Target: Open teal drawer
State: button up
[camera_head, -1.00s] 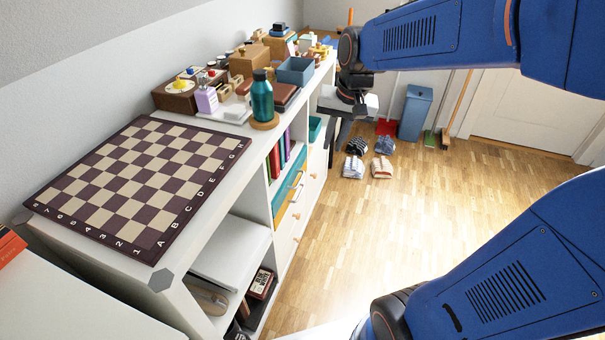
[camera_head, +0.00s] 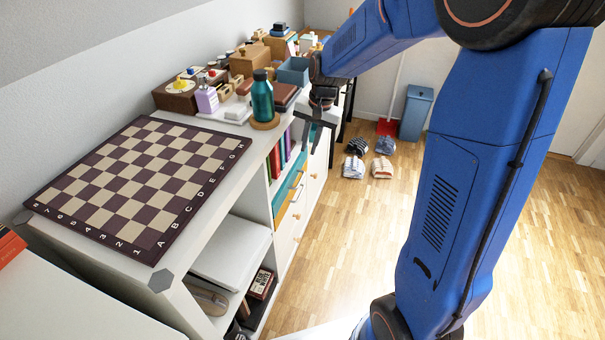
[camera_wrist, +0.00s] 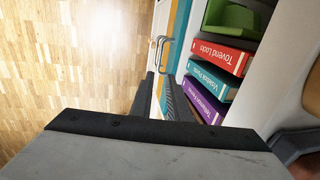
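The teal drawer (camera_head: 281,191) is a narrow front in the right side of the white shelf unit, just above a yellow drawer (camera_head: 284,211). It looks closed. In the wrist view the teal front (camera_wrist: 181,38) is a strip beside the books, with grey bar handles (camera_wrist: 163,52) standing out near it; which handle belongs to it is hard to tell. My gripper (camera_head: 311,143) hangs in front of the shelf side, beyond and above the drawer handles. In the wrist view its two dark fingers (camera_wrist: 160,88) are apart and empty, pointing toward the handles without visibly touching them.
Upright books (camera_head: 276,158) fill the compartment above the drawers. The shelf top holds a chessboard (camera_head: 140,178), a teal bottle (camera_head: 262,98) and boxes. White drawers with round knobs lie beside and below. Shoes (camera_head: 355,166) and a blue bin (camera_head: 415,112) stand on the otherwise open floor.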

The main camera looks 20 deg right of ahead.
aim_at(303, 173)
jog(key=f, duration=0.4)
jog(key=w+a+f, duration=0.1)
jog(key=f, duration=0.3)
jog(key=a+f, duration=0.1)
jog(key=f, duration=0.4)
jog(key=shift+w, duration=0.15)
grip_shut()
dwell(1.0)
